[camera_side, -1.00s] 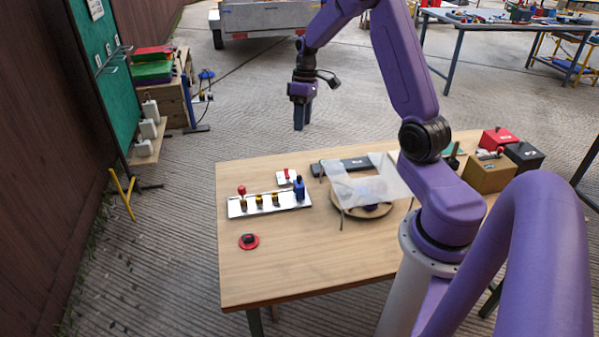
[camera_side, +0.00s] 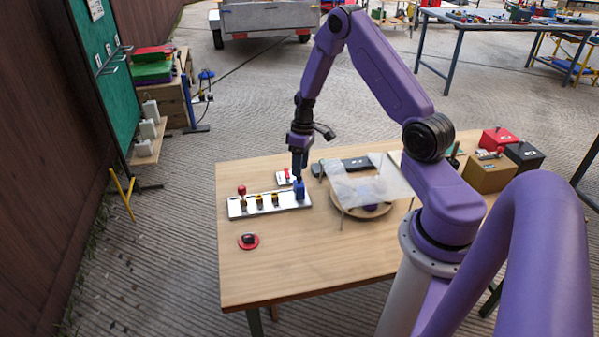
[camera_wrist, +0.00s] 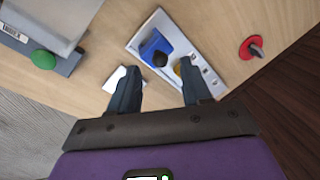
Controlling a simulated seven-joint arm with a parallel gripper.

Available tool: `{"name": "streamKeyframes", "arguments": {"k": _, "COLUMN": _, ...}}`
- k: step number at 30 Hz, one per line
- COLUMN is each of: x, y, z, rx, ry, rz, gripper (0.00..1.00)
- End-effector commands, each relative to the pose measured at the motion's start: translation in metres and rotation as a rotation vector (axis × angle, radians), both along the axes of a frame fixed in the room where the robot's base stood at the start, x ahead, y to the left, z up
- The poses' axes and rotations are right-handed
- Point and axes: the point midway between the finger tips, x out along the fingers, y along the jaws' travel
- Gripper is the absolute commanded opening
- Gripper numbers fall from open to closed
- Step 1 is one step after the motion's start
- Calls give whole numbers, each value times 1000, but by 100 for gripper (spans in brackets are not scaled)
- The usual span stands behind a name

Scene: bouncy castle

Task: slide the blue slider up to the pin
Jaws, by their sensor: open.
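A blue block (camera_side: 300,188), which looks like the blue slider, stands at the right end of a white plate (camera_side: 232,209). In the wrist view this blue block (camera_wrist: 155,41) has a black knob and shows just past my gripper (camera_wrist: 158,70). In the side view my gripper (camera_side: 299,173) points down right over or beside the block, open and empty. I cannot tell which part is the pin, or whether the fingers touch the block.
A small white plate with a red piece (camera_side: 284,177) lies just behind. A red disc (camera_side: 248,242) lies in front.

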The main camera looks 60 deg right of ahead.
Motion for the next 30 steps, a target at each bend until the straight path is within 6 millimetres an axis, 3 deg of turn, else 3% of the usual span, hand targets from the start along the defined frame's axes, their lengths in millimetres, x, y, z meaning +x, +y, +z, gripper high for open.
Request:
{"name": "streamKeyframes", "arguments": {"k": 6, "x": -1, "y": 4, "z": -22, "rx": 2, "ry": 1, "rz": 0, "gripper": 48}}
{"name": "streamKeyframes", "arguments": {"k": 18, "x": -1, "y": 5, "z": -27, "rx": 0, "ry": -1, "rz": 0, "gripper": 48}}
{"name": "streamKeyframes", "arguments": {"k": 22, "x": -1, "y": 5, "z": -27, "rx": 0, "ry": -1, "rz": 0, "gripper": 6}}
{"name": "streamKeyframes", "arguments": {"k": 23, "x": -1, "y": 5, "z": -27, "rx": 0, "ry": -1, "rz": 0, "gripper": 0}}
{"name": "streamKeyframes", "arguments": {"k": 30, "x": 4, "y": 10, "z": -27, "rx": 0, "ry": -1, "rz": 2, "gripper": 0}}
